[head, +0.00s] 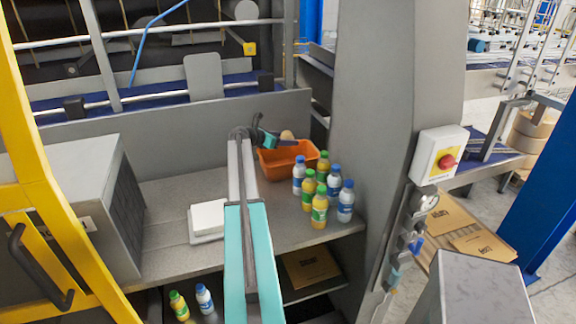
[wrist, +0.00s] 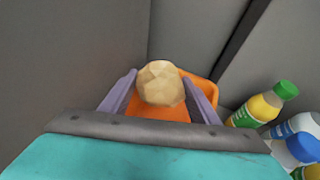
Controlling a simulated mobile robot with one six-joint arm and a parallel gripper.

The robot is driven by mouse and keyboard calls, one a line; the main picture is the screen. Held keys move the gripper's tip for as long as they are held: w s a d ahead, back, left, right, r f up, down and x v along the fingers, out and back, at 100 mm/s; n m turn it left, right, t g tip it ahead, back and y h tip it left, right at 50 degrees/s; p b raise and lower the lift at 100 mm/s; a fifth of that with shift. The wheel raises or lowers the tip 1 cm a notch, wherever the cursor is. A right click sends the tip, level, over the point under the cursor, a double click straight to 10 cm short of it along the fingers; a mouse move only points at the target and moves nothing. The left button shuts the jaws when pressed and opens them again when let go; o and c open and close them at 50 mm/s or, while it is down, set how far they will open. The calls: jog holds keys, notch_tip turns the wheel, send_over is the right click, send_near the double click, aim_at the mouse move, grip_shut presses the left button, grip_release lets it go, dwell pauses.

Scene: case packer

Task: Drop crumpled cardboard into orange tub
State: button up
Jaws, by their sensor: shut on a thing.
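The crumpled cardboard (wrist: 161,84) is a tan, faceted ball. In the wrist view it sits between the two purple-grey fingers of my gripper (wrist: 160,90), which is shut on it. The orange tub (wrist: 150,110) lies behind and below the ball in that view. In the head view the orange tub (head: 284,163) stands on the grey shelf against the back panel. My gripper (head: 275,137) is over the tub, with the cardboard (head: 287,135) showing at its far rim. My arm hides part of the tub's left side.
A white block (head: 207,217) lies left of my arm. A grey pillar (head: 385,110) rises at the right. The shelf's front left is clear.

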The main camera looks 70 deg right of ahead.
aim_at(286, 149)
jog(key=shift+f+b, duration=1.4)
jog(key=shift+f, duration=0.95)
jog(key=o, duration=1.1)
jog(key=shift+w+a, duration=0.1)
jog(key=b+v, duration=0.3)
jog(key=v, duration=1)
jog(key=shift+w+a+b, duration=0.15)
jog(key=shift+a+b, duration=0.05)
jog(key=shift+b, duration=0.2)
